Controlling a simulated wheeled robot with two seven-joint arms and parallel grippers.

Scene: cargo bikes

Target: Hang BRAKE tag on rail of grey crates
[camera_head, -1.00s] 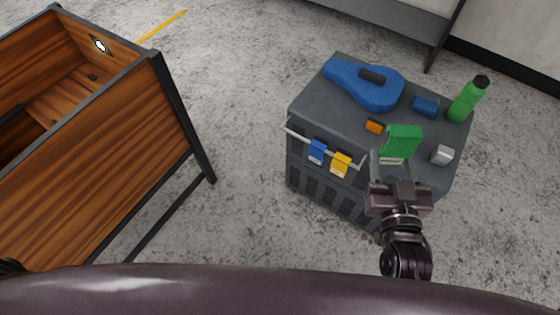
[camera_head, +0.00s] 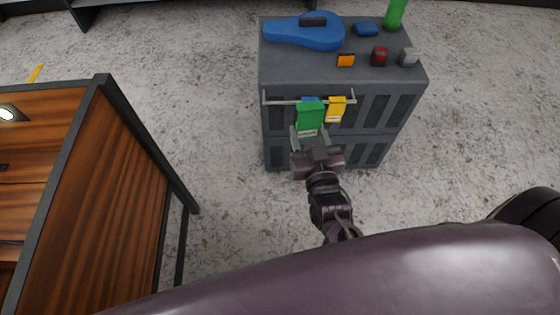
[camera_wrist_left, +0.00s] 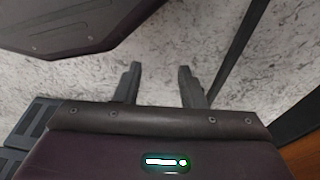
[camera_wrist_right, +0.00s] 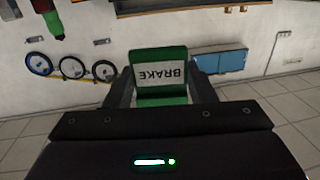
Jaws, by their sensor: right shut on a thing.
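The green BRAKE tag (camera_head: 309,118) is held by my right gripper (camera_head: 308,141), which is shut on its lower end. Its white BRAKE label shows upside down in the right wrist view (camera_wrist_right: 161,71). In the head view the tag overlaps the rail (camera_head: 281,102) on the front of the grey crates (camera_head: 285,76); I cannot tell whether it touches or hooks the rail. A yellow tag (camera_head: 336,107) hangs just right of it. A blue tag (camera_head: 309,99) is mostly hidden behind it. My left gripper (camera_wrist_left: 158,73) is open and empty over the floor.
On the crates lie a blue case (camera_head: 290,33), a blue roll (camera_head: 366,29), an orange block (camera_head: 346,60), a dark red item (camera_head: 379,57), a silver item (camera_head: 409,57) and a green bottle (camera_head: 396,13). A wooden cargo box (camera_head: 105,190) stands left; floor between is clear.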

